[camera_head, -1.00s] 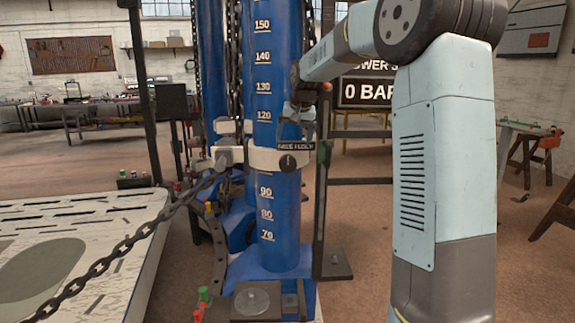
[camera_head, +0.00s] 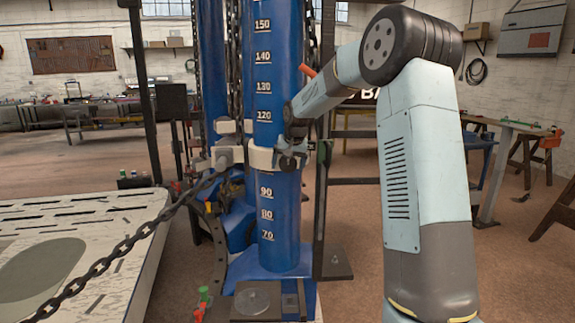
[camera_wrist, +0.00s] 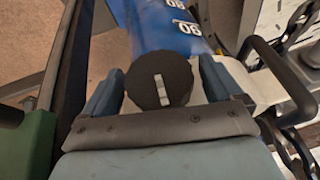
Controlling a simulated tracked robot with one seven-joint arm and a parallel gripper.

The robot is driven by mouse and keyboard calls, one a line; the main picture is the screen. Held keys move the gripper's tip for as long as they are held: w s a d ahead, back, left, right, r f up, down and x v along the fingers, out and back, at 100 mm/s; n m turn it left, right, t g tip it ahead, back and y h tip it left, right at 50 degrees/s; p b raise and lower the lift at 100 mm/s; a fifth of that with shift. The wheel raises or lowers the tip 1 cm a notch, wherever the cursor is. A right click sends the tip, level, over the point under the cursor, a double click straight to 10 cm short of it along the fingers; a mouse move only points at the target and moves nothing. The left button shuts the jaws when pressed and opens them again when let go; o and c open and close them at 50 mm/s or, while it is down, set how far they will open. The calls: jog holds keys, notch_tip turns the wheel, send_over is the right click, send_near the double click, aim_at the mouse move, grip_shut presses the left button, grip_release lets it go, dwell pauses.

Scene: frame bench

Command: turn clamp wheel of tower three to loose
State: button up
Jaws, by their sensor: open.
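The blue tower (camera_head: 268,215) with white scale numbers stands in the middle of the head view, with a pale clamp collar (camera_head: 262,158) around it. In the wrist view the clamp wheel (camera_wrist: 159,82) is a dark round knob with a white bar mark, which runs nearly upright in that picture. My gripper (camera_wrist: 160,88) is open, with one finger on each side of the wheel; I cannot tell whether they touch it. In the head view my gripper (camera_head: 291,153) is at the front of the collar and hides most of the wheel and its label.
A dark upright post (camera_head: 321,200) stands close to the right of the tower. A chain (camera_head: 130,240) runs from the collar to the lower left, over a pale platform (camera_head: 90,240). A second blue tower (camera_head: 212,70) stands behind. A pressure sign is partly hidden behind my arm.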

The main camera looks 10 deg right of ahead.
jog(key=c, duration=0.9)
jog(key=shift+a, duration=0.15)
jog(key=shift+c, duration=0.3)
